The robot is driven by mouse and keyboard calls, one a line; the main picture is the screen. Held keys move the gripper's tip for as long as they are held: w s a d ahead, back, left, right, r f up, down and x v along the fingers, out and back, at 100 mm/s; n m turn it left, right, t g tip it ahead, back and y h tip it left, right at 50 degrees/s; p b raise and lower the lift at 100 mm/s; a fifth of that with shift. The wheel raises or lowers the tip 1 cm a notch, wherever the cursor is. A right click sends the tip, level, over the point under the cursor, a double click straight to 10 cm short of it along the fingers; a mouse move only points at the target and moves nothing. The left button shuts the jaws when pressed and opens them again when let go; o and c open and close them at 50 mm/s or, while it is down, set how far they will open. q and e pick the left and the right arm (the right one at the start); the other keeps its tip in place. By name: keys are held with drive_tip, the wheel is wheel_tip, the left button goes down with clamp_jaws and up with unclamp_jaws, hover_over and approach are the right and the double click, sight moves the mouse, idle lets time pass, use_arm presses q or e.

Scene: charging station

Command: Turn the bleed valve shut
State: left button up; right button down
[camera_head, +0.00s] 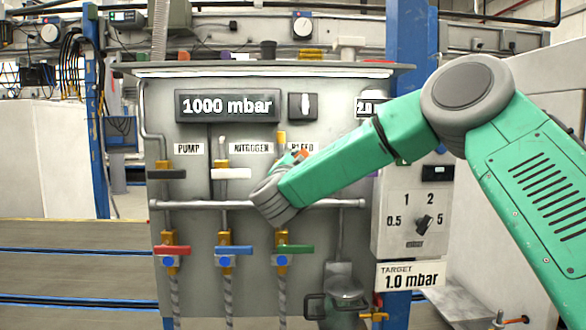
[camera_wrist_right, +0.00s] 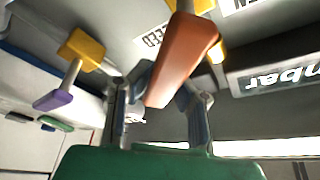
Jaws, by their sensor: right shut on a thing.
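The bleed valve, under the BLEED label (camera_head: 301,147), shows in the head view as a yellow stem (camera_head: 281,138) and a bit of orange handle (camera_head: 302,154). My right arm and gripper (camera_head: 291,160) hide the rest. In the right wrist view the orange-brown handle (camera_wrist_right: 184,58) stands out from the panel between the two fingers of my right gripper (camera_wrist_right: 163,88). The fingers are closed on its sides. The handle's exact turn angle is hard to tell. My left gripper is not in view.
The pump valve's black handle (camera_head: 166,174) and the nitrogen valve's white handle (camera_head: 231,173) lie crosswise to the left. A pipe (camera_head: 190,204) runs below. Red (camera_head: 172,250), blue (camera_head: 233,250) and green (camera_head: 295,249) handles sit lower. The display (camera_head: 227,106) reads 1000 mbar.

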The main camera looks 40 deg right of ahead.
drive_tip(key=f+m+g+b, duration=0.1)
drive_tip(key=m, duration=0.2)
drive_tip(key=f+m+g+b, duration=0.1)
drive_tip(key=f+m+b, duration=0.1)
drive_tip(key=m, duration=0.1)
drive_tip(key=s+d+f+m+g+y+b, duration=0.1)
drive_tip(key=m+b, duration=0.1)
drive_tip(key=m, duration=0.1)
drive_tip(key=shift+d+f+m, duration=0.1)
drive_tip(key=shift+f+m, duration=0.15)
drive_tip(key=shift+m, duration=0.05)
drive_tip(key=shift+f+g, duration=0.2)
drive_tip(key=shift+g, duration=0.1)
drive_tip(key=c, duration=1.6)
unclamp_jaws()
drive_tip(key=shift+s, duration=0.1)
drive_tip(key=shift+o, duration=1.2)
drive_tip(key=shift+s+r, duration=0.45)
drive_tip(key=shift+s, duration=0.05)
drive_tip(key=v, duration=1.2)
